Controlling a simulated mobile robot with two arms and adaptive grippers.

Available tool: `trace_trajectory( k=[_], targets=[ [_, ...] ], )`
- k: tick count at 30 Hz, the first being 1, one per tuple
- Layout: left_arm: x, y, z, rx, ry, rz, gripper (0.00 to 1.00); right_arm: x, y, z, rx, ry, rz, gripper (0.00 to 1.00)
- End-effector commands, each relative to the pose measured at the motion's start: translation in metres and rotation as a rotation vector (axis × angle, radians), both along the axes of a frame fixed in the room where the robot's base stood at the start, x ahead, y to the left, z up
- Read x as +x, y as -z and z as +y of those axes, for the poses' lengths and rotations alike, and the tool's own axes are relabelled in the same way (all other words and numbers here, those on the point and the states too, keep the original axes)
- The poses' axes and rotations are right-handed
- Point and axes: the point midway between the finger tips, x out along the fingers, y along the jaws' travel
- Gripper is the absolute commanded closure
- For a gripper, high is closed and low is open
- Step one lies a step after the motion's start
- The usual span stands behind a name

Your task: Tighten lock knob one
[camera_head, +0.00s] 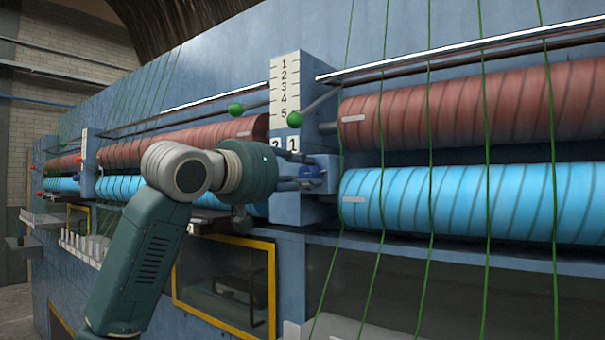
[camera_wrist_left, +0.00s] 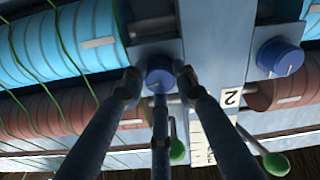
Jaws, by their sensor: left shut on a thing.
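Lock knob one (camera_head: 312,172) is a round blue knob on the front of the blue-grey post, below the plate marked 1 (camera_head: 293,144). My left gripper (camera_head: 300,181) reaches it from the left and is shut on it. In the left wrist view, the knob (camera_wrist_left: 159,70) sits between the fingertips of my left gripper (camera_wrist_left: 159,84), with its face partly covered. A second blue knob (camera_wrist_left: 281,57) is beside it to the right, near the plate marked 2 (camera_wrist_left: 231,97). My right gripper is in neither view.
A numbered scale (camera_head: 284,88) stands above the plates, with green ball-ended levers (camera_head: 295,119) close by. A red roller (camera_head: 480,103) and a cyan roller (camera_head: 480,200) extend right, crossed by green threads. A yellow-framed window (camera_head: 222,316) is below.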

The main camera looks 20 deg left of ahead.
Motion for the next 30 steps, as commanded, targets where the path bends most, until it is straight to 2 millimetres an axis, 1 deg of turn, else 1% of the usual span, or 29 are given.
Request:
trace_trajectory(
  k=[1,30],
  targets=[
    [0.001,0.005,-0.002,-0.041,0.004,0.023,0.97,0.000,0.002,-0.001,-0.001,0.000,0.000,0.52],
    [0.000,0.003,-0.004,-0.902,0.003,0.338,0.97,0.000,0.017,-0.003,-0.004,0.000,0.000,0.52]
  ],
)
